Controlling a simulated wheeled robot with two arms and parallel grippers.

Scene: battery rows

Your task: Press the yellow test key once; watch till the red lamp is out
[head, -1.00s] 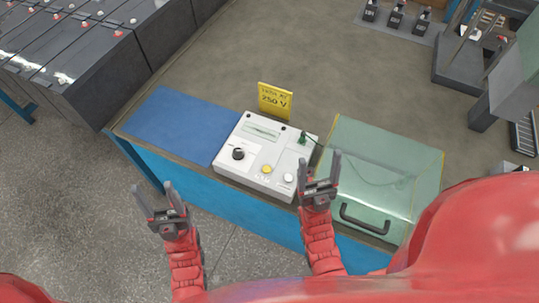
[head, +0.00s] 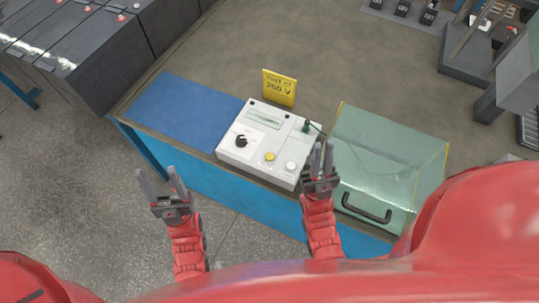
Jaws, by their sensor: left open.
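The yellow test key (head: 270,157) is a small round button on the front of a white test box (head: 233,155). A pale round part (head: 291,166) sits to its right; I cannot tell what it is. I see no red light on the box. My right gripper (head: 323,146) is just right of the box, apart from the key, with its fingers close together and nothing seen between them. My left gripper (head: 158,172) is open and empty, left of the bench front and over the floor.
A blue mat (head: 185,110) lies left of the box. A yellow "250 V" sign (head: 279,88) stands behind it. A clear greenish cover with a black handle (head: 366,208) stands to the right. Dark batteries (head: 105,50) stand at upper left.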

